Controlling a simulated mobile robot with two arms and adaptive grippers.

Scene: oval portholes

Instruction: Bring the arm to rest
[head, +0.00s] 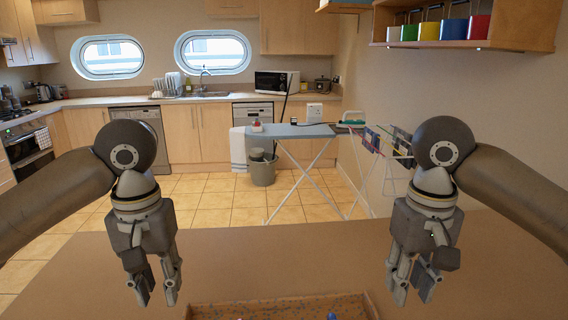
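My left gripper (157,288) hangs over the left part of the brown table (240,262), fingers pointing down. Its fingers are a little apart, with nothing between them. My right gripper (413,286) hangs over the right part of the table, fingers pointing down. Its fingers are also apart and empty. Both arms come in from the sides at a similar height, and both grippers look clear of the objects around them.
A shallow tray (372,305) with a speckled inside sits at the table's front edge between my grippers, partly cut off. An ironing board (290,131) and a drying rack (390,150) stand beyond the table. A grey bin (263,172) stands on the tiled floor.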

